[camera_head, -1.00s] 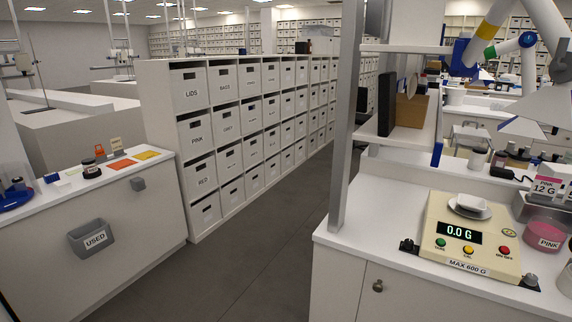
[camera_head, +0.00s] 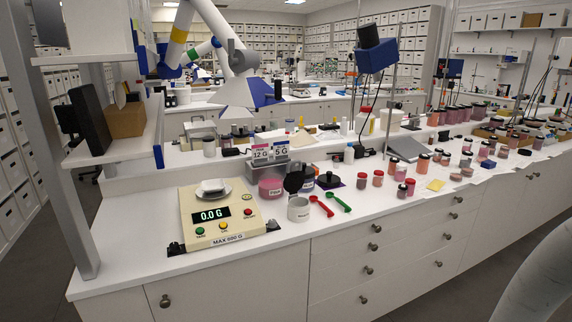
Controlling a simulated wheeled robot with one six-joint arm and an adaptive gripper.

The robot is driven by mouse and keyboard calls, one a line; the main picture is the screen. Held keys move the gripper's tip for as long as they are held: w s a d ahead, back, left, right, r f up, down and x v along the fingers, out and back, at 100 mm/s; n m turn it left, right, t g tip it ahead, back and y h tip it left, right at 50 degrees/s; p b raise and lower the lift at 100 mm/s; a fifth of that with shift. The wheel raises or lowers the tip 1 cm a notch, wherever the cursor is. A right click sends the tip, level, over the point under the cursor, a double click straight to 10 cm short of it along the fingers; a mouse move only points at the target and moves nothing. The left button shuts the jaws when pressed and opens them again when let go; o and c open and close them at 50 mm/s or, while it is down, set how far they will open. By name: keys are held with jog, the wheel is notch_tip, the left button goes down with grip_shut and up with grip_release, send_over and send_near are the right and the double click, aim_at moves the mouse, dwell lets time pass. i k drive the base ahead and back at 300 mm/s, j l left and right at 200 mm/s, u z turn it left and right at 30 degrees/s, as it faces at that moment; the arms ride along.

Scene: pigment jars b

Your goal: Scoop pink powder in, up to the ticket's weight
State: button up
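A cream scale (camera_head: 222,235) stands on the white bench and its display reads 0.0 G. A white weighing dish (camera_head: 213,185) sits on its round pan; I cannot make out any powder in it. The pink powder tub (camera_head: 271,188) stands right of the scale. A red scoop (camera_head: 321,206) and a green scoop (camera_head: 339,201) lie on the bench right of a white cup (camera_head: 298,210). My gripper is not in view.
A black round object (camera_head: 294,181) stands behind the cup, partly hiding another jar. Several small jars (camera_head: 378,178) and a yellow note (camera_head: 436,185) are to the right. A metal post (camera_head: 78,170) and a shelf stand at left. The front bench edge is mostly clear.

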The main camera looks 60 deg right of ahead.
aim_at(313, 198)
jog(key=z, duration=1.4)
